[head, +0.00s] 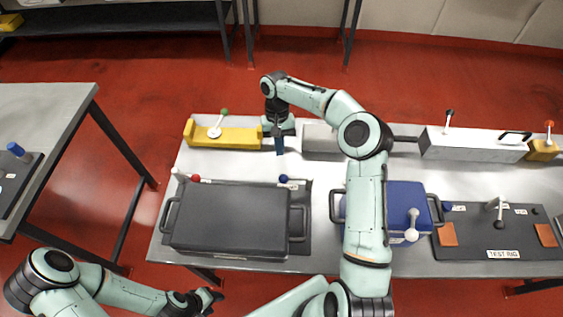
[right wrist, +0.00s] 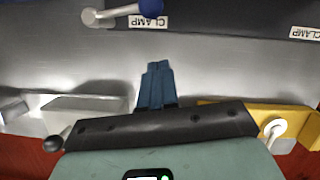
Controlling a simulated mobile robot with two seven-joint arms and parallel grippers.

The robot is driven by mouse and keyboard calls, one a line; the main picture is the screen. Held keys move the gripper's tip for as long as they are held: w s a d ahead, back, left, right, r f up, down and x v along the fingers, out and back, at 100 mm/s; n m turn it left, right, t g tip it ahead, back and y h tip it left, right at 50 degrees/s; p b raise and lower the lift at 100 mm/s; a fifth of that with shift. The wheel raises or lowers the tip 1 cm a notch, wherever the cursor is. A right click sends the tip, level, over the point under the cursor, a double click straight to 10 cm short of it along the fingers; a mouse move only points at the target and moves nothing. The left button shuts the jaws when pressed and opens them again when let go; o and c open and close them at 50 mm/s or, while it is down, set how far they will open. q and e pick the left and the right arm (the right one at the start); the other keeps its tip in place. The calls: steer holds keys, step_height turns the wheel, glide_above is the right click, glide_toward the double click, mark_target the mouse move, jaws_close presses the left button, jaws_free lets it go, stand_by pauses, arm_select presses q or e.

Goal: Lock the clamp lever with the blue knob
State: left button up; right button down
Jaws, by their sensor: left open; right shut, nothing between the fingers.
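A clamp lever with a blue knob (head: 284,179) is on the dark plate behind the lidded grey case. In the right wrist view the blue knob (right wrist: 151,9) is at the top edge, with its pale lever (right wrist: 120,13) lying nearly flat beside a CLAMP label. My right gripper (head: 279,147) is shut and empty, behind and apart from the knob. Its blue fingers (right wrist: 155,85) point towards the plate. My left gripper (head: 212,299) is open and empty near the bottom, in front of the table. Other blue knobs show on the left table (head: 15,148) and by the test rig (head: 447,206).
The dark grey case (head: 230,218) has side handles; a red-knobbed lever (head: 196,178) is behind it. A yellow block (head: 240,136) with a green-knobbed lever stands at the back.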

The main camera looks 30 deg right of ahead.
mark_target(295, 178)
steer(key=shift+s+a+f, duration=0.25)
steer(key=shift+s+f, duration=0.15)
steer(key=shift+s, duration=0.3)
steer(key=shift+s+a+f, duration=0.25)
steer(key=shift+s+f, duration=0.15)
steer(key=shift+s, duration=0.3)
steer(key=shift+s+a+f, duration=0.25)
steer(key=shift+s+f, duration=0.15)
steer(key=shift+s, duration=0.3)
